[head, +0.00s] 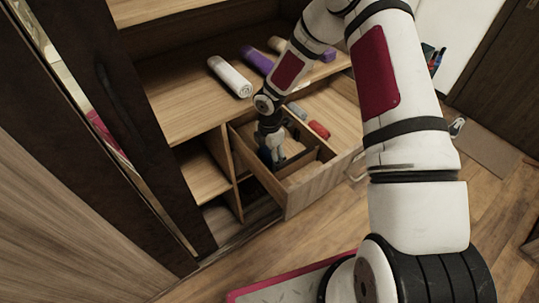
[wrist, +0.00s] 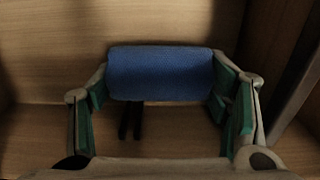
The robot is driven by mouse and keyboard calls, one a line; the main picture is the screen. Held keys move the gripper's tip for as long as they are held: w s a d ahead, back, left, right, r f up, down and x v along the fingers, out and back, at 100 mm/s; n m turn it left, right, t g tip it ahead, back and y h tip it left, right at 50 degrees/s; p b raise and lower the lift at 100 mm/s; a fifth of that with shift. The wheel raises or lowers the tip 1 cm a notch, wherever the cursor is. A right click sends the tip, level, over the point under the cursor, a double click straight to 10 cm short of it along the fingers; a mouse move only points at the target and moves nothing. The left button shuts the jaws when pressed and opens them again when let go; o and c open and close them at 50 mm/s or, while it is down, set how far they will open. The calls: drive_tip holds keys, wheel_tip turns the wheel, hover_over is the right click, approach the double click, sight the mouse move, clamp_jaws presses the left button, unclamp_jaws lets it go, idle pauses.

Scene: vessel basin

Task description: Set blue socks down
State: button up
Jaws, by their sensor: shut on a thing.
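The blue socks (wrist: 160,73) are a rolled blue bundle in the wrist view, lying crosswise between the fingertips. My gripper (wrist: 162,82) is shut on them, with green-padded fingers at both ends of the roll. In the head view, my gripper (head: 272,152) reaches down into a compartment of the open wooden drawer (head: 316,189). The socks are mostly hidden there by the gripper. Wooden walls and a wooden floor surround the roll in the wrist view. I cannot tell whether the socks touch the drawer floor.
A red roll (head: 319,130) and a grey roll (head: 298,111) lie in another part of the drawer. A white roll (head: 230,77) and a purple roll (head: 257,60) lie on the shelf above. Drawer dividers stand close around my gripper. A dark door panel (head: 150,150) stands at left.

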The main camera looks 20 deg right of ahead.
drive_tip(key=shift+f, duration=0.15)
drive_tip(key=o, duration=0.7)
